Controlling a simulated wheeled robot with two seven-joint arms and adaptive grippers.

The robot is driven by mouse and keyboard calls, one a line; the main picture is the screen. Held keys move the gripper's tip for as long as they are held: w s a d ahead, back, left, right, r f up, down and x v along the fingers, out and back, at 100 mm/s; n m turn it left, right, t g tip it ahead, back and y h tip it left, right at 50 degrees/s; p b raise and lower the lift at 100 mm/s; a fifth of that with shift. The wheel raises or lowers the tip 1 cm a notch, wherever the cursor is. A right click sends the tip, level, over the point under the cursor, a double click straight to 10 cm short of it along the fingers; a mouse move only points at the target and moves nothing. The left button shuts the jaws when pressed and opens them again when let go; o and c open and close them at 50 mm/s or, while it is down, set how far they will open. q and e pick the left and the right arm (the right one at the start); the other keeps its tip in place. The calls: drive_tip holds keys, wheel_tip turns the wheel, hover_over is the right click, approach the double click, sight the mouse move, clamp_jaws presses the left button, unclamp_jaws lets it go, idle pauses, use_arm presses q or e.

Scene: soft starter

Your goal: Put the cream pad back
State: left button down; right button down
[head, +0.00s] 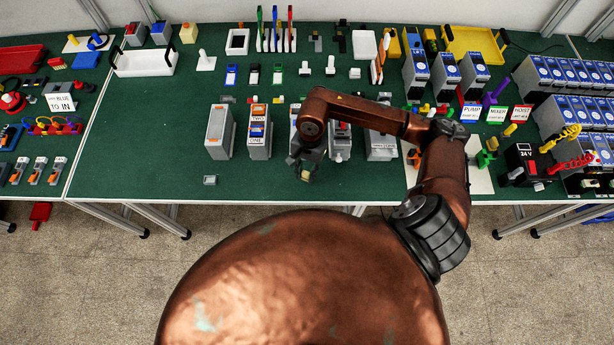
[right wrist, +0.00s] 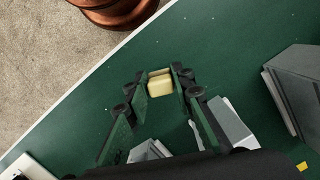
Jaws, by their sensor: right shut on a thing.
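My right gripper (head: 306,166) reaches in over the front edge of the green table, pointing down. It is shut on the cream pad (head: 304,176), a small pale yellow block. In the right wrist view the cream pad (right wrist: 160,86) sits between the fingertips of the right gripper (right wrist: 160,76), over green table surface. I cannot tell the pad's exact height above the table. My left gripper is not in view.
Grey upright modules (head: 219,132) stand in a row behind and beside the gripper; my arm partly hides some. A small grey piece (head: 210,180) lies at the front left. The table (head: 130,170) is clear at front left.

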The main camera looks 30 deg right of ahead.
sight(307, 178)
drive_tip(key=f, duration=0.2)
drive_tip(key=f+p, duration=0.1)
drive_tip(key=shift+d+f, duration=0.15)
drive_tip(key=shift+d, duration=0.1)
drive_tip(key=shift+f, duration=0.15)
drive_tip(key=shift+f, duration=0.1)
drive_tip(key=c, duration=2.1)
unclamp_jaws()
drive_tip(key=shift+f+b, duration=0.1)
drive_tip(key=shift+b, duration=0.25)
drive_tip(key=o, duration=0.4)
drive_tip(key=shift+o, duration=0.2)
